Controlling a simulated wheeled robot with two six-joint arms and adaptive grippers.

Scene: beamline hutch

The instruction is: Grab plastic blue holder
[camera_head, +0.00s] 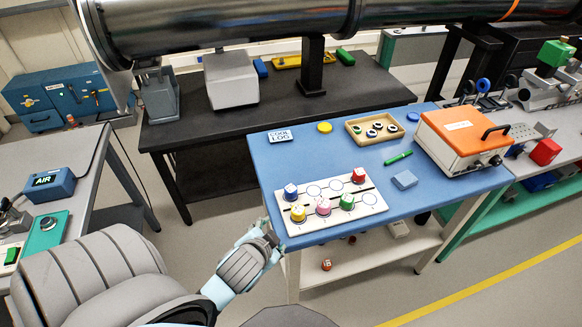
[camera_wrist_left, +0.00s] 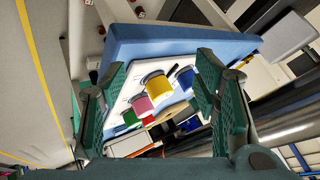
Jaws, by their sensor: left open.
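A blue holder (camera_head: 290,192) with a white top stands at the left end of a white board (camera_head: 372,200) on the blue table. In the left wrist view the blue holder (camera_wrist_left: 186,78) is beside the yellow holder (camera_wrist_left: 156,84), nearer the right finger. The yellow (camera_head: 298,214), pink (camera_head: 323,207), green (camera_head: 347,202) and red (camera_head: 359,175) holders also stand on the board. My left gripper (camera_head: 270,236) is at the table's front left corner, apart from the holders. It also shows in the left wrist view (camera_wrist_left: 160,65), open and empty. My right gripper is out of view.
The blue table (camera_head: 262,150) also bears a wooden tray (camera_head: 358,138), an orange and white box (camera_head: 462,140), a green marker (camera_head: 398,158), a small blue block (camera_head: 404,180) and a yellow disc (camera_head: 324,127). A large metal pipe (camera_head: 230,25) crosses overhead.

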